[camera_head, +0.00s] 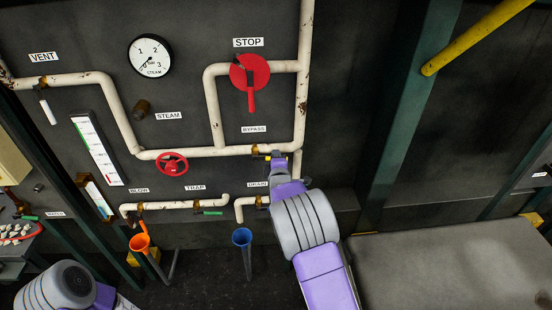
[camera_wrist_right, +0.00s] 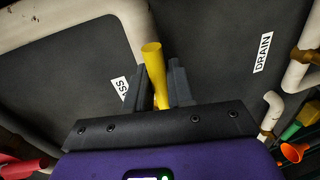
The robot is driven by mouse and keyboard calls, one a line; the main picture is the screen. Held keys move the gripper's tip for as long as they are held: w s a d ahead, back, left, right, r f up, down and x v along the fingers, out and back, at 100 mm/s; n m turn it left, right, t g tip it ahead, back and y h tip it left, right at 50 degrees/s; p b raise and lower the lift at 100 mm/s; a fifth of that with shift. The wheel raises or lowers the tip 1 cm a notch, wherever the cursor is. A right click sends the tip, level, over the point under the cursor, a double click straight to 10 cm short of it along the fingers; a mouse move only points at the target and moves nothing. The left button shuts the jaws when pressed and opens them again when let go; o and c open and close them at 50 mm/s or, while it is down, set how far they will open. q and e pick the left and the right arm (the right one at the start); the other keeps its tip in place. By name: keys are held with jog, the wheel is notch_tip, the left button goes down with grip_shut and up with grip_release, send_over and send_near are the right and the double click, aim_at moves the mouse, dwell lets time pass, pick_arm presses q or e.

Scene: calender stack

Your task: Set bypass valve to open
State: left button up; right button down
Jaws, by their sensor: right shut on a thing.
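The bypass valve (camera_head: 256,150) sits on the white pipe just below the BYPASS label (camera_head: 254,129). Its yellow lever (camera_wrist_right: 155,75) stands between my right fingers in the right wrist view; only a little yellow shows in the head view. My right gripper (camera_head: 276,160) is at the valve, shut on the lever. In the right wrist view the fingers (camera_wrist_right: 158,82) flank the lever, and its thicker rounded end points up the picture, close to the pipe. The gripper hides much of the valve in the head view. Part of my left arm shows bottom left, without its gripper.
A red STOP wheel (camera_head: 249,73) with a handle is above the valve. The white pipes (camera_head: 212,110) frame it. The DRAIN pipe (camera_head: 243,204) and blue funnel (camera_head: 242,238) are below. A red wheel (camera_head: 172,164) is left. A green post (camera_head: 405,110) and grey surface (camera_head: 460,265) are right.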

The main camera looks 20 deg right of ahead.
jog(key=shift+r, duration=0.25)
dwell(0.3)
jog(key=c, duration=1.1)
grip_release()
jog(key=v, duration=0.7)
jog(key=shift+s, duration=0.25)
